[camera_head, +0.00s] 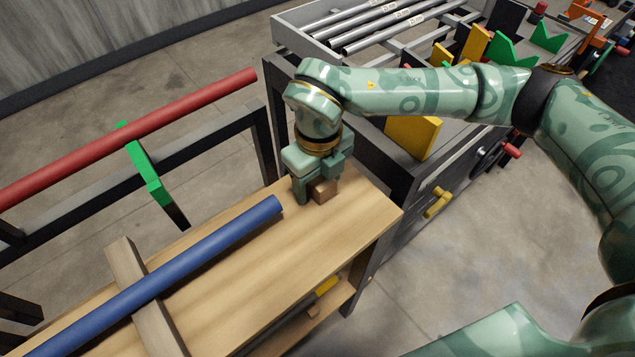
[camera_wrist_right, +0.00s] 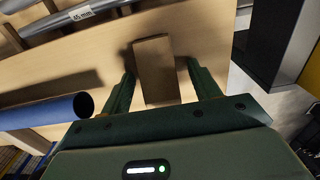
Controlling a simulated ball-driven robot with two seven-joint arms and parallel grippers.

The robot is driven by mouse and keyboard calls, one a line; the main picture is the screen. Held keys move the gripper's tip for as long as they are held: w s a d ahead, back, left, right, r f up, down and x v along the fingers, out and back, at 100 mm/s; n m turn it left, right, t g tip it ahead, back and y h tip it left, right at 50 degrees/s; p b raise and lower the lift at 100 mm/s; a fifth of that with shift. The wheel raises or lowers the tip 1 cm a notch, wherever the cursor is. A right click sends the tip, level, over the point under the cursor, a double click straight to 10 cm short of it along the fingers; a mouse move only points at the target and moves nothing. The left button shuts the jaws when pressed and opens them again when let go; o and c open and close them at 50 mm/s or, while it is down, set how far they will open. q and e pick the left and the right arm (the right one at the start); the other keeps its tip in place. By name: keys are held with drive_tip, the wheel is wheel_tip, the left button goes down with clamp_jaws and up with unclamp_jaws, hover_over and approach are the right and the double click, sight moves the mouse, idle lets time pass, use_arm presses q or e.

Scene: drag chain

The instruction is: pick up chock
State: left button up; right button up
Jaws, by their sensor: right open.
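The chock (camera_head: 323,191) is a small brown wooden block on the top of the wooden bench, near its far right end. My right gripper (camera_head: 317,188) points down over it with its jaws open. In the right wrist view the chock (camera_wrist_right: 157,72) lies between the two green fingers, with a gap on each side. The right gripper (camera_wrist_right: 159,80) holds nothing. In the head view the gripper partly hides the chock. My left gripper is not in view.
A blue tube (camera_head: 160,278) lies on the bench (camera_head: 290,265) across a wooden bar (camera_head: 140,283), its end close to my right gripper. A red tube (camera_head: 130,140) runs along a dark rail behind. A grey workstation with metal tubes (camera_head: 385,30) stands beyond. The bench's front right is clear.

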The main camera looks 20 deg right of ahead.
drive_tip(key=c, duration=1.1)
drive_tip(key=shift+o, duration=0.2)
drive_tip(key=shift+r, duration=0.1)
